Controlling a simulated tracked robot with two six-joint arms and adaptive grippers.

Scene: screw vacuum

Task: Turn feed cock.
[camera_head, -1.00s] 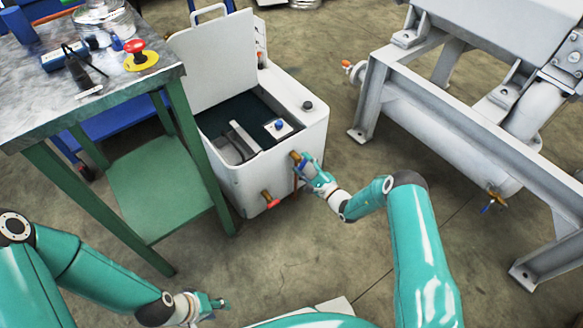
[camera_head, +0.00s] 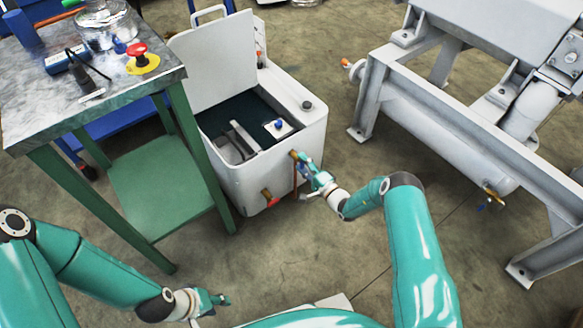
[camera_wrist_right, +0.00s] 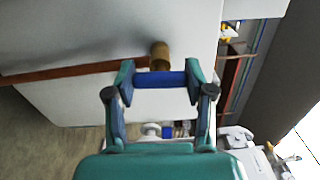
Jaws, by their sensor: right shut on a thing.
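The feed cock has a brass body (camera_wrist_right: 160,55) and a blue handle (camera_wrist_right: 161,80) in the right wrist view. In the head view its brass body (camera_head: 294,154) sticks out of the front of the white tank (camera_head: 243,181), near the right corner. My right gripper (camera_head: 306,170) is at the cock. In the right wrist view its fingers (camera_wrist_right: 161,88) are shut on the blue handle, one on each side. My left gripper (camera_head: 220,299) is low in the head view, away from the tank. Its fingers are too small to judge.
A second brass cock with a red handle (camera_head: 270,196) sits lower on the tank front. A green-legged workbench (camera_head: 40,118) with a red emergency button (camera_head: 137,48) stands left. A grey machine frame (camera_head: 440,125) stands right. Floor between tank and frame is clear.

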